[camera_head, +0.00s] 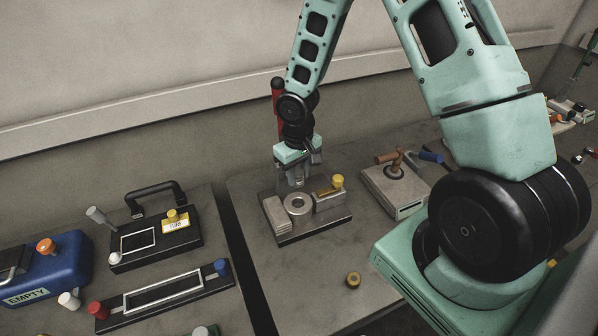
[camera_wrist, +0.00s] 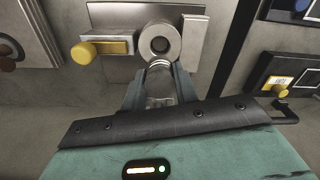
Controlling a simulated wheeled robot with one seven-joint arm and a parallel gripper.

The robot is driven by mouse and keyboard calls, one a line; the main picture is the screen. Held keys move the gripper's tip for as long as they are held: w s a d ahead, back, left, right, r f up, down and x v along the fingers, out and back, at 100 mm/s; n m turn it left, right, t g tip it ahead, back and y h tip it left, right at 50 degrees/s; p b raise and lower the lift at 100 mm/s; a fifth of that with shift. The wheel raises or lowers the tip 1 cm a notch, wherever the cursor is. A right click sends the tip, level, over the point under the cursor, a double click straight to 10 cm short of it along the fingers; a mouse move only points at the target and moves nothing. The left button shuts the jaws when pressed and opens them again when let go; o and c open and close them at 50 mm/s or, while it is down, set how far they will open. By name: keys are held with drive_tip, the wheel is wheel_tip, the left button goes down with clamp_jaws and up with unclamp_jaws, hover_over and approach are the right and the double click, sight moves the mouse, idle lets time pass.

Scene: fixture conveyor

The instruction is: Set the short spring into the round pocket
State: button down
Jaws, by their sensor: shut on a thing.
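The fixture block (camera_head: 318,228) stands on the bench with a round pocket, a grey ring with a dark hole (camera_head: 298,203), at its middle. The pocket also shows in the wrist view (camera_wrist: 159,40), at the top centre. My gripper (camera_head: 297,183) points down just behind the pocket in the head view. In the wrist view my gripper (camera_wrist: 160,79) is shut on the short spring (camera_wrist: 160,64), a small silvery piece whose end shows between the fingertips. The spring lies close to the pocket's rim in that view; I cannot tell whether they touch. The fingers hide the rest of the spring.
A yellow-knobbed clamp (camera_head: 330,197) and a pale block (camera_head: 275,214) flank the pocket. A small brass ring (camera_head: 353,280) lies on the bench in front. A grey box (camera_head: 395,190) with a brown handle stands right. A black case (camera_head: 155,240) stands left, across a gap.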

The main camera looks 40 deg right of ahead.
drive_tip(key=shift+f+b, duration=3.05)
drive_tip(key=shift+f, duration=0.6)
drive_tip(key=shift+f, duration=0.2)
drive_tip(key=shift+f+b, duration=0.75)
drive_tip(key=shift+b, duration=0.05)
drive_tip(key=shift+r, duration=0.2)
drive_tip(key=shift+r+p, duration=0.75)
drive_tip(key=shift+p, duration=0.05)
drive_tip(key=shift+f, duration=0.2)
drive_tip(key=shift+f+b, duration=0.7)
drive_tip(key=shift+b, duration=0.05)
